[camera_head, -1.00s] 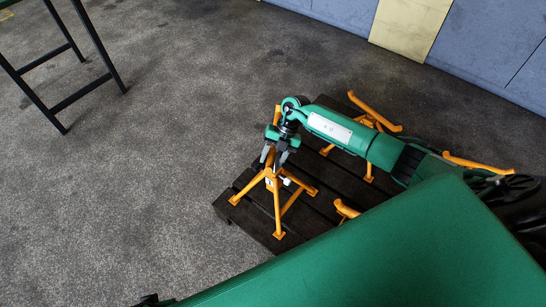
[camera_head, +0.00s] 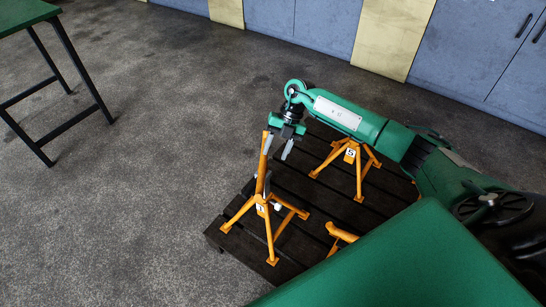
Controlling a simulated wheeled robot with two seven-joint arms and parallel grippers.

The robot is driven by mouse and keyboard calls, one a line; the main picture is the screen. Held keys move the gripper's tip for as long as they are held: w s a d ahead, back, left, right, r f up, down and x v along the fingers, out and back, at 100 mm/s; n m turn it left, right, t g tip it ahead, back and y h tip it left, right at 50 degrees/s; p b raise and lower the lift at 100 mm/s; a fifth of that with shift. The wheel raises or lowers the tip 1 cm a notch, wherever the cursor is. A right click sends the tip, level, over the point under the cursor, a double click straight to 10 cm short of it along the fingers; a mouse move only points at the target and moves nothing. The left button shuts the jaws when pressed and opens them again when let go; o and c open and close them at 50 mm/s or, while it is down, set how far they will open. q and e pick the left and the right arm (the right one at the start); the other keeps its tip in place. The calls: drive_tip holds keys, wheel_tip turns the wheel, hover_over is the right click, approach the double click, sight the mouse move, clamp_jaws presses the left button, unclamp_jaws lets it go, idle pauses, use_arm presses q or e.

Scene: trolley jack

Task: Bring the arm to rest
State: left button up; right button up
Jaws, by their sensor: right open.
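My right arm reaches in from the right, and my right gripper (camera_head: 278,152) points down with its fingers apart. It is near the top of an orange jack stand (camera_head: 262,205), which stands upright on a dark slatted pallet (camera_head: 235,241). One finger overlaps the stand's post in the picture; I cannot tell whether they touch. Nothing shows held between the fingers. My left gripper is not in view.
Another orange stand (camera_head: 350,155) is behind my right forearm, and part of a further one (camera_head: 340,236) shows at the pallet's front. A green-topped table (camera_head: 22,16) is at upper left. Blue-grey cabinets (camera_head: 480,50) line the back. The floor at left is clear.

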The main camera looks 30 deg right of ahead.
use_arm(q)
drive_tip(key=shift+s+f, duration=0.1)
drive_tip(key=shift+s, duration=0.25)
